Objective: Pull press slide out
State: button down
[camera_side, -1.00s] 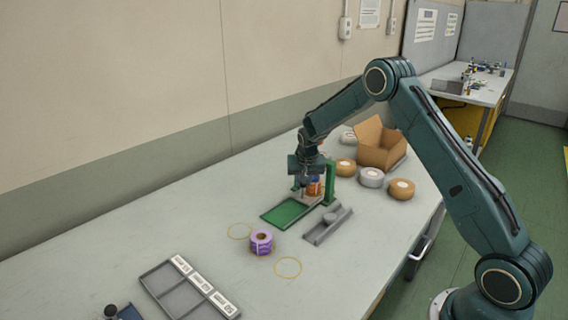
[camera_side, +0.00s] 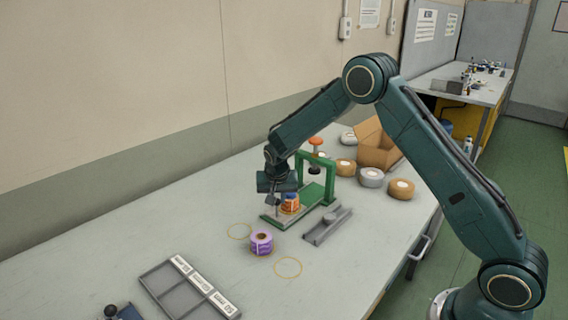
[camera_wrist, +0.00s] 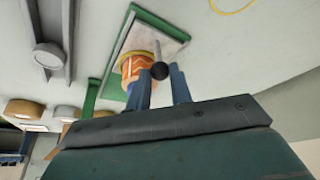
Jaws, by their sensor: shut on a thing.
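The green press (camera_side: 331,180) stands on the table with its green bed running to the front left. The light grey press slide (camera_side: 272,218) sits at the bed's front-left end, clear of the arch. An orange roll with a pale top (camera_side: 290,204) rides on the slide; it also shows in the wrist view (camera_wrist: 130,66). My gripper (camera_side: 278,205) is low at the slide's handle. In the wrist view my two blue fingers (camera_wrist: 162,88) are shut around the handle's black knob (camera_wrist: 160,71), beside the orange roll.
A purple roll (camera_side: 261,242) stands just in front of the slide, between two yellow rings on the table. A grey rail fixture (camera_side: 327,226) lies to the right. Several tape rolls and a cardboard box (camera_side: 379,146) are behind. A grey divided tray (camera_side: 188,288) is at the front left.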

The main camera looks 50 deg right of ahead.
jog(key=shift+a, duration=0.7)
jog(key=c, duration=1.3)
grip_release()
jog(key=shift+o, duration=0.2)
jog(key=shift+r, duration=0.1)
jog(key=v, duration=1.3)
jog(key=shift+r, duration=0.3)
jog(key=shift+s, duration=0.1)
